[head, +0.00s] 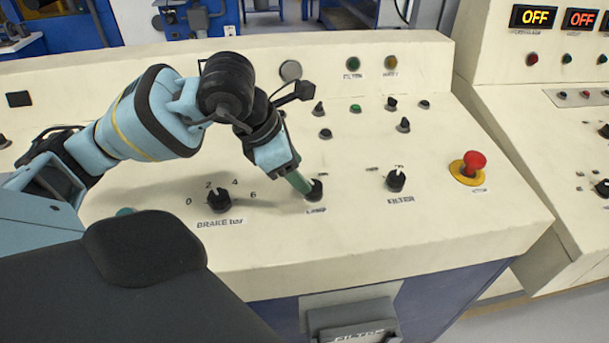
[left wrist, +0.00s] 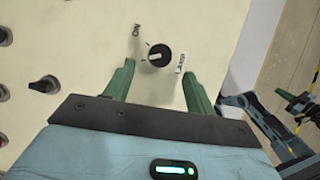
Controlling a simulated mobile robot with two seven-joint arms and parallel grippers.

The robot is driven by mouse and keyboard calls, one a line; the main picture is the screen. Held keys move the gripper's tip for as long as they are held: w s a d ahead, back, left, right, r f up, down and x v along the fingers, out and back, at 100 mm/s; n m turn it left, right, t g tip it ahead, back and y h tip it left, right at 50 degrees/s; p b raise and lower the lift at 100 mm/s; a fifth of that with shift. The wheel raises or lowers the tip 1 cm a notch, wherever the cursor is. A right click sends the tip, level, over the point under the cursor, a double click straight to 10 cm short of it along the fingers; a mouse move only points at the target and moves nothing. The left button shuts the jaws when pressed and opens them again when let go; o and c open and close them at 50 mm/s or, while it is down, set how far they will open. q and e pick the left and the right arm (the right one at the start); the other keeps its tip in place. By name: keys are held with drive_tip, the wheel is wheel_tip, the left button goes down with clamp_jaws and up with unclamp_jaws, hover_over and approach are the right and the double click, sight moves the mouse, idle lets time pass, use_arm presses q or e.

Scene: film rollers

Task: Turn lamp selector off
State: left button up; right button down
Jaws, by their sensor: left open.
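The lamp selector (head: 314,190) is a black rotary knob on the cream panel, with its LAMP label just below it in the head view. In the left wrist view, the knob (left wrist: 159,56) has a pale pointer bar lying roughly across the picture, with ON printed to its upper left. My left gripper (head: 303,186) reaches down at the knob from the upper left. In the left wrist view, its green fingers (left wrist: 158,70) are open, with the knob between and slightly beyond their tips. I cannot tell whether they touch it.
The BRAKE knob (head: 219,200) is left of the lamp selector, and the FILTER knob (head: 396,180) is to its right. A red mushroom button (head: 474,162) sits further right. Several small knobs and buttons stand behind.

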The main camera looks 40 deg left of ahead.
use_arm(q)
drive_tip(key=shift+v, duration=1.25)
